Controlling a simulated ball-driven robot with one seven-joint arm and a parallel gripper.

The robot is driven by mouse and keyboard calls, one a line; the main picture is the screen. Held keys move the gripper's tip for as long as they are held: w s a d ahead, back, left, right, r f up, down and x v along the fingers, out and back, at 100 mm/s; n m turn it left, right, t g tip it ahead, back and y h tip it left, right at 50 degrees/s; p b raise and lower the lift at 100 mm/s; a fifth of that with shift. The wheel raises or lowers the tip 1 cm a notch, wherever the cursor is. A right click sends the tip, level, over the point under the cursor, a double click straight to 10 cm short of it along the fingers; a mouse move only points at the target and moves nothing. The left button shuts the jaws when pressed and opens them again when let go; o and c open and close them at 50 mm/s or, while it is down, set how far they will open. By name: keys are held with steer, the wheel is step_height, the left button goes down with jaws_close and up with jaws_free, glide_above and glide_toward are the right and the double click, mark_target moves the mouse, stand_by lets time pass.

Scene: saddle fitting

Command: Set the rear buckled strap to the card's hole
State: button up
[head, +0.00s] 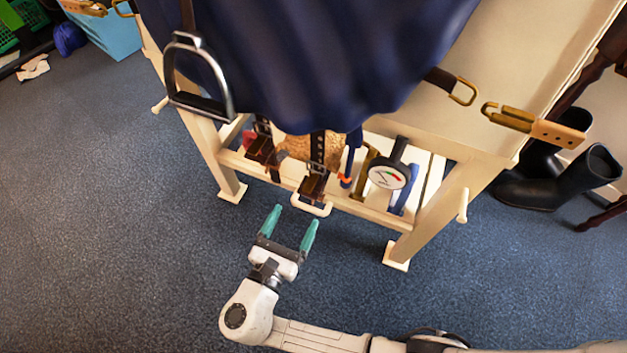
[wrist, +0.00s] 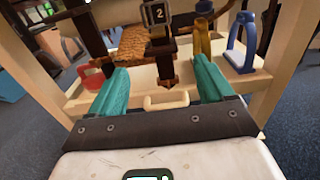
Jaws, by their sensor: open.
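In the head view two dark hanging straps show below the navy cloth (head: 320,60): a left one (head: 262,138) and a middle one (head: 317,150) with pale holes. A cream loop handle (head: 312,206) sits at the middle strap's lower end. I cannot tell which strap is the rear one.
A cream wooden stand (head: 440,215) has a shelf with a round dial gauge (head: 388,175) and a blue item (wrist: 243,50). A metal stirrup (head: 197,85) hangs at left. Brass buckles (head: 462,92) hang at right. Black boots (head: 560,175) stand right. Floor around my gripper is clear.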

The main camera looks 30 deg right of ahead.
mark_target(311, 188)
steer(key=b+x, duration=0.2)
steer(key=x, duration=0.7)
steer(key=shift+w+d, duration=0.15)
steer(key=shift+d, duration=0.2)
steer(key=shift+c, duration=0.3)
steer(key=c, duration=1.4)
step_height(311, 188, up, 8)
steer(key=p, duration=0.9)
steer(key=shift+r, duration=0.2)
steer(key=shift+c, duration=0.2)
steer(key=o, duration=1.5)
steer(key=shift+f, duration=0.1)
steer(key=p+v, duration=0.1)
steer(key=v, duration=0.9)
steer(key=shift+s+a+p, duration=0.2)
steer(key=shift+a+p, duration=0.1)
steer(key=shift+a, duration=0.05)
